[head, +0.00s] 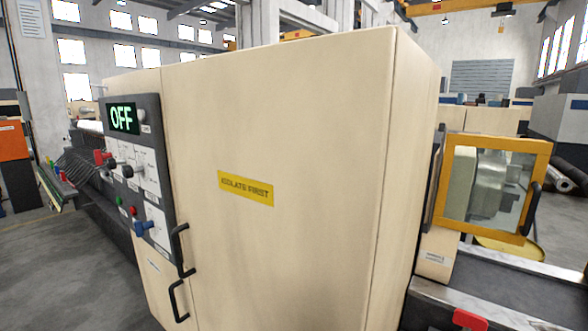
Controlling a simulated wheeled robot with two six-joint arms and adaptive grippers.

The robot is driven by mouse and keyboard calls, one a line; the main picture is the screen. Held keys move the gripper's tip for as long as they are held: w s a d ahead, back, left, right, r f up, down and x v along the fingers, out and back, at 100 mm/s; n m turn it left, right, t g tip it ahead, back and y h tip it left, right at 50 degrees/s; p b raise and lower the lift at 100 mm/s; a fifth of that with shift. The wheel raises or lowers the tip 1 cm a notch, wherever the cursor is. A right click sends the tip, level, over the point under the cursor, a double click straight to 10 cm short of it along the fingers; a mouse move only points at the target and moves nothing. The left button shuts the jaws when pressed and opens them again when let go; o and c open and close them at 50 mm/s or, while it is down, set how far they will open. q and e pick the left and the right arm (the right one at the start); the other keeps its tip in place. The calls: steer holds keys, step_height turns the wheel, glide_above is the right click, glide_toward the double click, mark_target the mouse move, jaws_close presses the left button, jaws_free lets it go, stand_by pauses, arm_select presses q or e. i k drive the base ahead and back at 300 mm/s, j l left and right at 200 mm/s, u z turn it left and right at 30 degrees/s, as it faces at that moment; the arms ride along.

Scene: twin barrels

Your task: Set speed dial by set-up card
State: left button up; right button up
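A dark control panel (148,185) is on the left face of a large cream cabinet, seen at a steep angle. Its display (123,119) reads OFF in green. Below it are a red knob (101,156) and dark knobs (126,171) on white plates. A blue knob (144,228) is lower down, near small green and red buttons (132,211). I cannot tell which knob is the speed dial, as the labels are too small to read. I cannot make out a set-up card. Neither gripper is in view.
The cream cabinet (300,130) fills the middle and bears a yellow ISOLATE FIRST label (246,188). Black handles (181,250) stick out below the panel. A yellow-framed guard window (490,185) stands at the right above a metal bed. Grey floor (60,280) is open at the left.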

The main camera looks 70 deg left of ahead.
mark_target(112, 164)
steer(key=u, duration=3.25)
steer(key=i+j, duration=0.45)
steer(key=j, duration=0.15)
steer(key=i+j, duration=0.4)
steer(key=j, duration=0.15)
